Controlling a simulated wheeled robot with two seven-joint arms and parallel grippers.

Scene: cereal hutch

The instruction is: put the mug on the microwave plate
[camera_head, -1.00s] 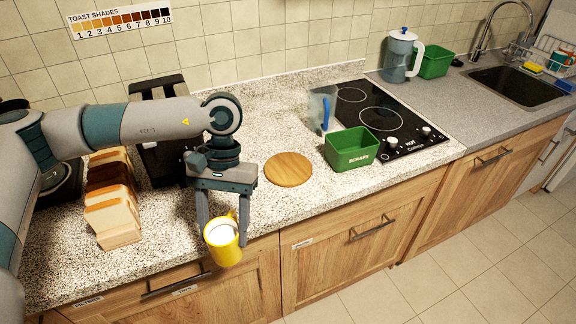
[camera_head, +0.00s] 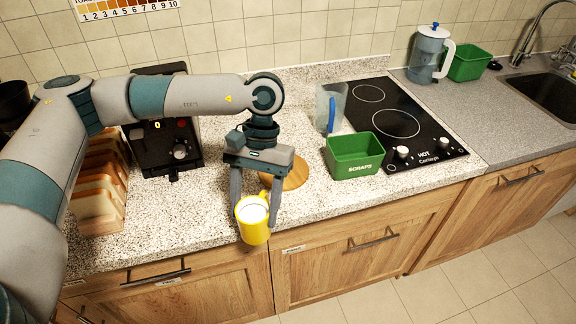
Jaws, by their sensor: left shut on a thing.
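The yellow mug (camera_head: 254,226) is upright with a pale inside or contents. My left gripper (camera_head: 255,210) points down with its two fingers on either side of the mug and is shut on it. The mug is at the counter's front edge, over or just in front of it; I cannot tell its exact height. No microwave or microwave plate is in view. My right gripper is not in view.
A round wooden board (camera_head: 296,174) lies behind the gripper, partly hidden. A green SCRAPS bin (camera_head: 355,158) and a clear jug with a blue handle (camera_head: 329,108) stand beside the black hob (camera_head: 388,122). Bread slices (camera_head: 98,200) and a toaster (camera_head: 165,140) are at left.

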